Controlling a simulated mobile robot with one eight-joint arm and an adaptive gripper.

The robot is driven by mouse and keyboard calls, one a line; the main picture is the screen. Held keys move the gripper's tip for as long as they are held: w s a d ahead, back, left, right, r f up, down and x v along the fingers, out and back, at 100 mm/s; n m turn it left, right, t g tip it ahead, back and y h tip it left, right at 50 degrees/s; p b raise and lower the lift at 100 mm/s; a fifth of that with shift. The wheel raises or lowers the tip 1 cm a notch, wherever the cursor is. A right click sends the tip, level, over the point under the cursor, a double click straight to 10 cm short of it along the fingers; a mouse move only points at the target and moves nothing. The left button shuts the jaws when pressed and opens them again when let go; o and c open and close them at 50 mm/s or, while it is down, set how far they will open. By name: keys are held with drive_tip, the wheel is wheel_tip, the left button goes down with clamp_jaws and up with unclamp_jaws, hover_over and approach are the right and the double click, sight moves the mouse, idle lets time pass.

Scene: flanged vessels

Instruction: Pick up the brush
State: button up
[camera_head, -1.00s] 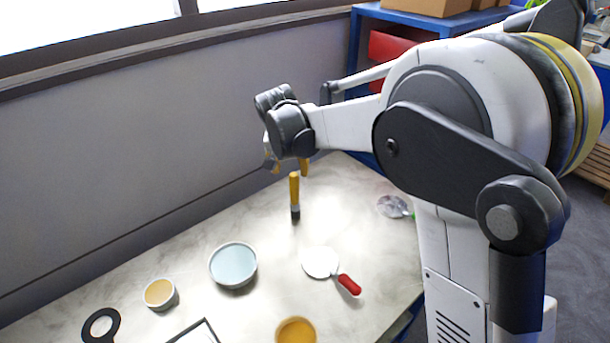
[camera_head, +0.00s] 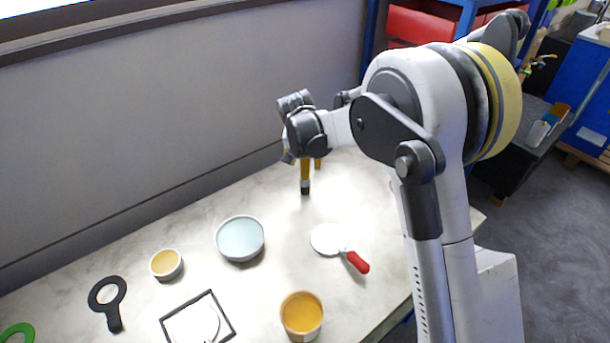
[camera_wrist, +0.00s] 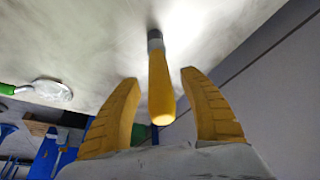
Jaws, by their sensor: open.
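The brush has a yellow handle and a dark lower end. In the head view the brush (camera_head: 305,179) is at the back of the table, below my gripper (camera_head: 304,163), which partly hides its top. In the wrist view the brush (camera_wrist: 160,85) stands out from the tabletop, its handle end facing the camera. My gripper (camera_wrist: 160,97) is open, with one yellow finger on each side of the handle and a gap on both sides. Whether the fingertips reach past the handle end is hard to judge.
On the table (camera_head: 375,215) are a light blue bowl (camera_head: 240,238), a small yellow cup (camera_head: 166,264), a larger yellow cup (camera_head: 302,314), a red-handled tool (camera_head: 355,262), a black ring-headed tool (camera_head: 107,298) and a black frame (camera_head: 170,322). A grey wall (camera_head: 150,120) runs close behind the brush.

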drive_tip(key=shift+s+r, duration=0.1)
drive_tip(key=c, duration=1.1)
clamp_jaws()
